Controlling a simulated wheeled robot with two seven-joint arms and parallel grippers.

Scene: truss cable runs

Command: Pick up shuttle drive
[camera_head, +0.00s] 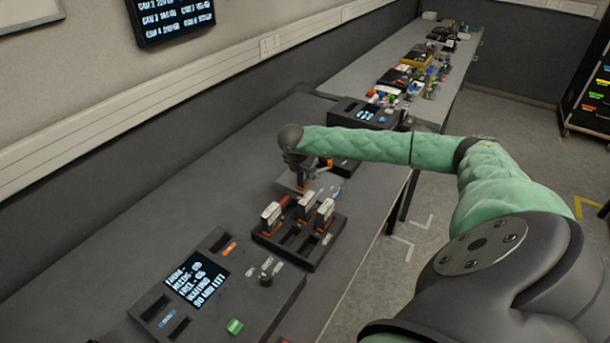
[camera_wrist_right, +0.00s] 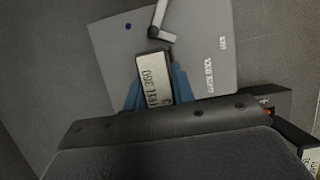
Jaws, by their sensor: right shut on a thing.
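My right gripper (camera_head: 305,175) reaches down over a grey pad on the bench, just behind a dark drive rack. In the right wrist view, its blue fingers (camera_wrist_right: 156,95) are shut on the sides of a drive (camera_wrist_right: 153,75) with a pale label and dark print. The drive is over a flat grey plate (camera_wrist_right: 209,50); I cannot tell if it touches it. In the head view the held drive is mostly hidden by the gripper. My left gripper is out of view.
The dark rack (camera_head: 321,240) holds several upright white-and-orange drives (camera_head: 270,217) close to my right gripper. A console with a screen (camera_head: 197,278) stands in front. A metal lever (camera_wrist_right: 161,22) stands by the held drive. Free bench lies to the left.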

